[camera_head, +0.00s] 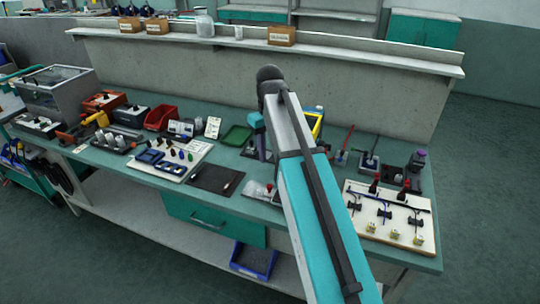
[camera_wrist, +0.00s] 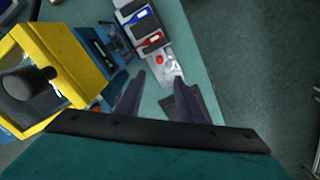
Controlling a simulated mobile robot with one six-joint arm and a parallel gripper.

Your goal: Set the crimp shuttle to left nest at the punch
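In the wrist view, a pale slide-like part (camera_wrist: 170,67) carries one blue-edged and one red-edged dark block and a red round knob (camera_wrist: 159,60). It may be the crimp shuttle; I cannot tell which nest it is at. A yellow housing with a black knob, perhaps the punch (camera_wrist: 80,68), stands left of it. Its yellow edge also shows behind my arm in the head view (camera_head: 317,119). My gripper (camera_wrist: 161,82) has its two fingers apart with nothing between them. The knob appears just beyond the fingertips; whether they are level with it is unclear. My arm hides much of this area in the head view.
A white board with several black valves (camera_head: 390,215) lies at the bench's right end. Left of my arm are a dark mat (camera_head: 215,179), a green tray (camera_head: 236,136) and a red bin (camera_head: 160,118). A raised shelf (camera_head: 370,57) runs along the back.

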